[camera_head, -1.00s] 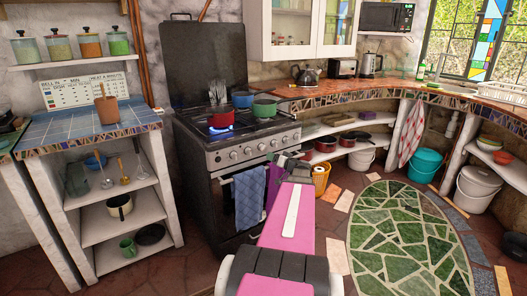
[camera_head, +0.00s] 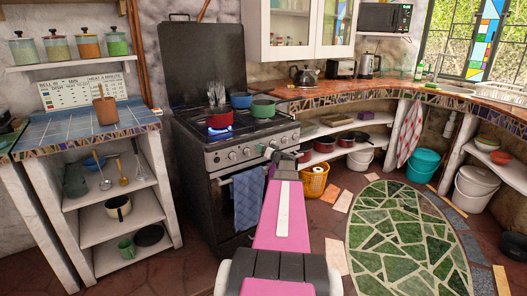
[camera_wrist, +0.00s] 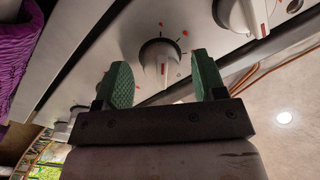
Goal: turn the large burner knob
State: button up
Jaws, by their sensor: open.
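The stove (camera_head: 225,160) has a row of white knobs along its front panel. In the wrist view one white knob (camera_wrist: 160,57) with a red pointer line and red marks around it lies between my gripper's green fingertips, with gaps on both sides. My gripper (camera_wrist: 163,66) is open and holds nothing. A second white knob (camera_wrist: 241,14), larger in the picture, is at upper right, outside the fingers. In the head view my gripper (camera_head: 268,152) is at the right part of the panel and hides some knobs. I cannot tell which knob is the large burner's.
A blue flame burns beneath the red pot (camera_head: 219,118); a blue pot (camera_head: 241,99) and a green pot (camera_head: 264,107) also stand on the stove. A blue towel (camera_head: 249,198) hangs on the oven handle.

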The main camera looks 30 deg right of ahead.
jog(key=c, duration=0.9)
jog(key=shift+a+m+t+h, duration=0.15)
jog(key=shift+m+h, duration=0.25)
jog(key=shift+m, duration=4.5)
jog(key=shift+d+m+t+h, duration=0.1)
jog(key=shift+m+h, duration=0.3)
jog(key=shift+m, duration=4.5)
jog(key=shift+a+m+t+h, duration=0.15)
jog(key=shift+m+h, duration=0.25)
jog(key=shift+m, duration=4.5)
